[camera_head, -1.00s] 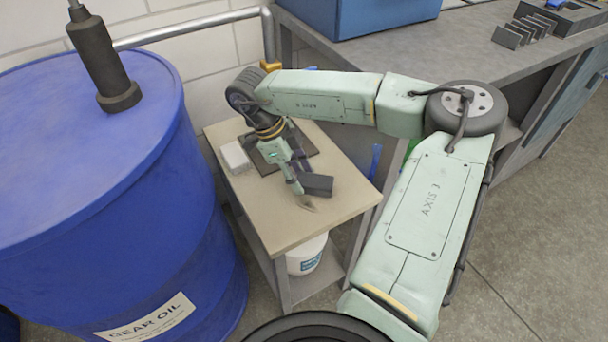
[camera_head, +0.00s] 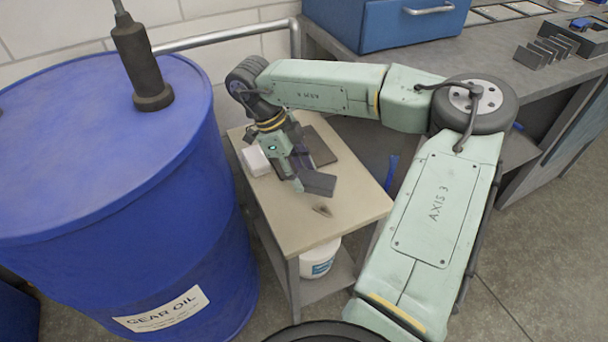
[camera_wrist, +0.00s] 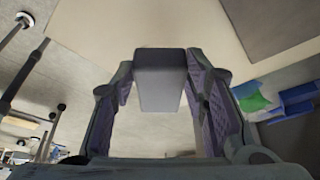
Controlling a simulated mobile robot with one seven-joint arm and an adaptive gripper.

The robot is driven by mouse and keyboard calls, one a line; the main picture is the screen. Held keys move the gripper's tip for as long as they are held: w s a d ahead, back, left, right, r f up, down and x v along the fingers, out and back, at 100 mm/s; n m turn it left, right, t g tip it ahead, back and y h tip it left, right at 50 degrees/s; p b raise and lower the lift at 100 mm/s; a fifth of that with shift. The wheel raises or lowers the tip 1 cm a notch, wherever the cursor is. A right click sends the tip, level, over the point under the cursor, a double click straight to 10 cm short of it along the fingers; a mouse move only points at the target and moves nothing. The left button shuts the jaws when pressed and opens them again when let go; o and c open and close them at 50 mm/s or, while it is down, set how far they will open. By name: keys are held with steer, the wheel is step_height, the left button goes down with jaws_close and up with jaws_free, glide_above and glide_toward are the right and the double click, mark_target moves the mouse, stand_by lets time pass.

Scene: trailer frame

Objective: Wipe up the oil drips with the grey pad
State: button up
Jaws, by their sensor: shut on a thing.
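My gripper (camera_head: 302,180) is over the small beige-topped table (camera_head: 350,205). It is shut on the grey pad (camera_head: 319,184), a dark block that sticks out to the right of the fingers. In the wrist view the pad (camera_wrist: 160,80) sits between both fingers, with the tabletop beyond it. A dark brownish smear, an oil drip (camera_head: 322,210), shows on the tabletop just in front of the pad. I cannot tell whether the pad touches the tabletop. Any drips under the gripper are hidden.
A white block (camera_head: 256,161) and a dark flat mat (camera_head: 318,147) lie at the table's back. A blue gear oil drum (camera_head: 110,210) stands close on the left. A workbench (camera_head: 500,65) with a blue toolbox (camera_head: 385,25) is behind. A white bucket (camera_head: 318,262) sits below. The table's front right is clear.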

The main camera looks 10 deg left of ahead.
steer(key=shift+r+p, duration=0.6)
steer(key=shift+r, duration=0.85)
